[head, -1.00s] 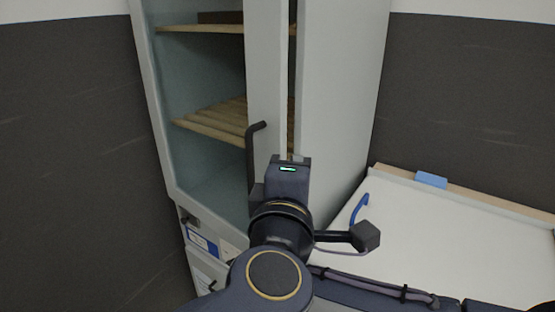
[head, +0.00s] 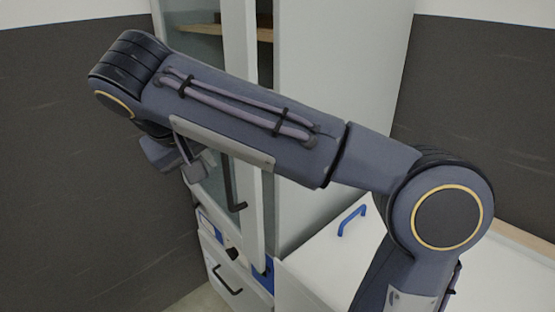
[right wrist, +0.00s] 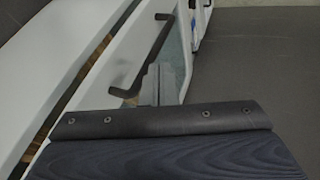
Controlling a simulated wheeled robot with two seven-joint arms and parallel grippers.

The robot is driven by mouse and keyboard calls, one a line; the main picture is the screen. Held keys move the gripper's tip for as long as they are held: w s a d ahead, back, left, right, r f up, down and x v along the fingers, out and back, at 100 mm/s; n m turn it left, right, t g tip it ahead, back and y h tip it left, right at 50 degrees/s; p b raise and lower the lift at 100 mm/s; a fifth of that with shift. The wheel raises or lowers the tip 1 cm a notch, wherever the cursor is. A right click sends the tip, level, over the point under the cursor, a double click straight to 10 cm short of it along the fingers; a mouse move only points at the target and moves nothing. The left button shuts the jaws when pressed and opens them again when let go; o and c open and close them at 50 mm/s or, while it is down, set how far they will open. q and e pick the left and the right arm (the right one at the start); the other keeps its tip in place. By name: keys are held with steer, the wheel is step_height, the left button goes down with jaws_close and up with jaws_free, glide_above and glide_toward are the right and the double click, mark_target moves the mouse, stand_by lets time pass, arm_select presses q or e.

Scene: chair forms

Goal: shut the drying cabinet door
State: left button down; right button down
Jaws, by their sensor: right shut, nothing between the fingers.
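The tall white drying cabinet (head: 335,110) stands with its glass-fronted door (head: 240,90) ajar. A narrow gap shows between the door's right edge and the cabinet, with a wooden shelf (head: 265,35) visible through it. The black door handle (head: 236,190) is partly hidden by my right arm and also shows in the right wrist view (right wrist: 150,50). In the right wrist view the fingers (right wrist: 162,86) are shut and empty near the handle; contact is unclear. My left gripper is out of view.
A white worktop (head: 330,265) with a blue handle (head: 352,220) lies right of the cabinet. A drawer with a black handle (head: 228,283) is below the door. A dark wall (head: 70,180) is at the left, with open space before it.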

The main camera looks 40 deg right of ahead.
steer(key=r, duration=0.1)
steer(key=b, duration=0.1)
glide_toward(246, 174)
step_height(246, 174, down, 3)
steer(key=w+a, duration=0.1)
steer(key=a, duration=0.1)
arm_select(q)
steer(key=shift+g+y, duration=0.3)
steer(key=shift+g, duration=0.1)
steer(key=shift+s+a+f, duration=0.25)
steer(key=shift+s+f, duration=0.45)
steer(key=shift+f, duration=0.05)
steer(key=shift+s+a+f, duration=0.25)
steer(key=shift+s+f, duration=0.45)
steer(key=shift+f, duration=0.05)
arm_select(e)
steer(key=shift+w+d+f, duration=0.1)
steer(key=shift+d+f, duration=0.05)
steer(key=shift+d, duration=0.85)
steer(key=shift+w+d+f, duration=0.1)
steer(key=shift+d+f, duration=0.05)
steer(key=shift+d, duration=0.8)
